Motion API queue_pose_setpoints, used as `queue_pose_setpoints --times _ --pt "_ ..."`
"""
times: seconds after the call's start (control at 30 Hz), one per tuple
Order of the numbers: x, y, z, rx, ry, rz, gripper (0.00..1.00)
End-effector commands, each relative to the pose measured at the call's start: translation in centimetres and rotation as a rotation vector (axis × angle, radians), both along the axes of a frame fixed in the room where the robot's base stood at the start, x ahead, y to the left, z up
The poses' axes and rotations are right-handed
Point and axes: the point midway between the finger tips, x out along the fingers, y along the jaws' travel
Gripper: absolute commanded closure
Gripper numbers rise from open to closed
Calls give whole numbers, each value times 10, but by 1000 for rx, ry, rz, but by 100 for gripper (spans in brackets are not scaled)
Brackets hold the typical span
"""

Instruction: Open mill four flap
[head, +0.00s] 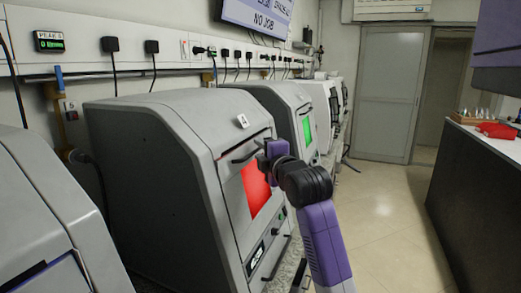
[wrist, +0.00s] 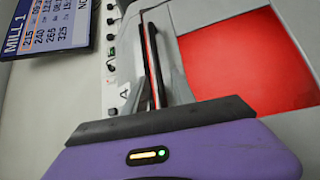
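A grey mill (head: 160,180) with a red-lit front window (head: 255,188) stands in the middle of the head view. A small white label above the window seems to read 4. The flap on its sloped front has a dark bar handle (head: 244,154) along the top and looks closed. My gripper (head: 264,160) is at the right end of this handle; I cannot tell if it touches. In the wrist view, the red window (wrist: 240,60) fills the upper right and the label (wrist: 124,94) is left of centre.
Another grey mill (head: 45,225) stands at the near left. A mill with a green window (head: 307,128) is beyond. A wall screen (head: 258,16) hangs above. A dark counter (head: 480,190) stands right, with open floor (head: 390,215) between.

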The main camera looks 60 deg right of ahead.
Motion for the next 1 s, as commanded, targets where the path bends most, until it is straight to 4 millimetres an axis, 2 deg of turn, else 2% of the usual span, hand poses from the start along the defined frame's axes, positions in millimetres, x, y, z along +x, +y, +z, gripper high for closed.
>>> queue_pose_setpoints --times 0.3,0.47,1.0 --pt "3 -2 0 1 -1 0 68" --pt "2 -2 0 1 -1 0 100" --pt "2 -2 -1 1 0 0 100"
